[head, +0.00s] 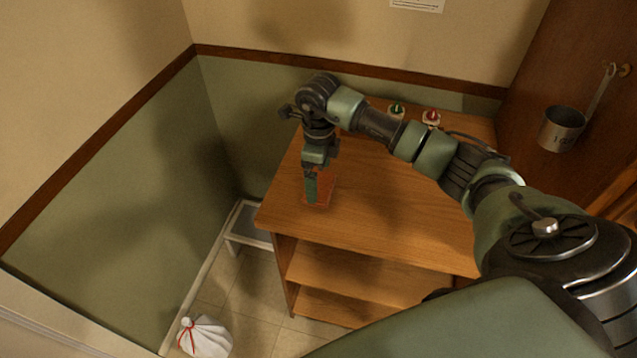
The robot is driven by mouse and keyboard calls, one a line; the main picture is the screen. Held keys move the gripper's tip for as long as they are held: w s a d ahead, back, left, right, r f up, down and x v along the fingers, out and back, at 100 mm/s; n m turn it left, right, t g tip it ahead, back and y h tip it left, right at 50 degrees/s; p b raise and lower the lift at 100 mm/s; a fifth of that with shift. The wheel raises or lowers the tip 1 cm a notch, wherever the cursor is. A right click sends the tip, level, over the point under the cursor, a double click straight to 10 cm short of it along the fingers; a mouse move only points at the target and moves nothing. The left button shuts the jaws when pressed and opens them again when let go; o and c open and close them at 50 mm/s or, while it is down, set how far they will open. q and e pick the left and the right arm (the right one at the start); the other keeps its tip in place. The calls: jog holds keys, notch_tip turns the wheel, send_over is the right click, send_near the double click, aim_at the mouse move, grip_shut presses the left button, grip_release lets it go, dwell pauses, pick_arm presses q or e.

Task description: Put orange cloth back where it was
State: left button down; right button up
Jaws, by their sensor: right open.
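The orange cloth (326,190) shows as a small reddish-orange flat patch on the wooden counter top, near its left front corner. My right gripper (311,201) points down at the cloth and hides part of it. The gripper is open, and its fingers look close to or at the cloth's surface; I cannot tell whether they touch it. My left gripper is not in view.
The wooden unit (390,220) has open shelves (350,272) below. Green and red knobs (431,116) stand at its back. A metal dipper (561,128) hangs at right. A tied white bag (206,338) and a low grey stand (248,227) are on the floor.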

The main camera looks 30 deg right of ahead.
aim_at(319, 185)
notch_tip(319, 185, up, 9)
jog(key=b, duration=0.2)
jog(key=shift+r+b, duration=0.15)
jog(key=shift+b, duration=0.15)
